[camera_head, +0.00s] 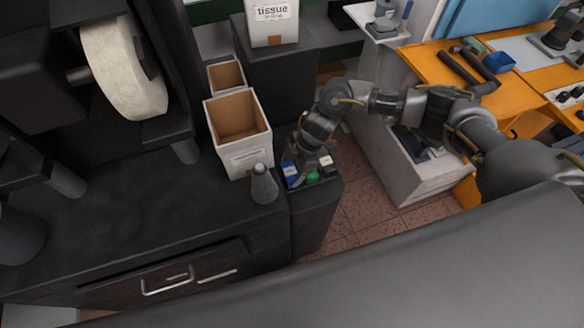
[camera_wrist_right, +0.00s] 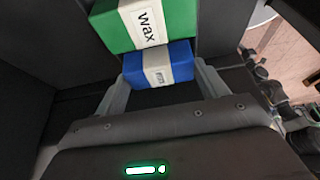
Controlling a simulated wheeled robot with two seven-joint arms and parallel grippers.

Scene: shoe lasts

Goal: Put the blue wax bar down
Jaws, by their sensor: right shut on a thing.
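The blue wax bar (camera_wrist_right: 180,62), with a white label band, is between the two grey fingers of my right gripper (camera_wrist_right: 160,80) in the wrist view. The gripper is shut on it. In the head view, my right gripper (camera_head: 304,172) points down at a dark bin, and the blue bar (camera_head: 290,170) shows at its left side. A green wax bar (camera_wrist_right: 175,22) lies right beyond the blue one; whether they touch is unclear. The green bar also shows in the head view (camera_head: 313,177). The underside of the blue bar is hidden. My left gripper is not in view.
The dark bin (camera_head: 325,190) also holds a whitish block (camera_head: 327,162). A grey conical bottle (camera_head: 263,184) and an open white box (camera_head: 262,150) stand close by on the dark counter (camera_head: 130,210). An orange workbench (camera_head: 430,68) with tools is at the upper right.

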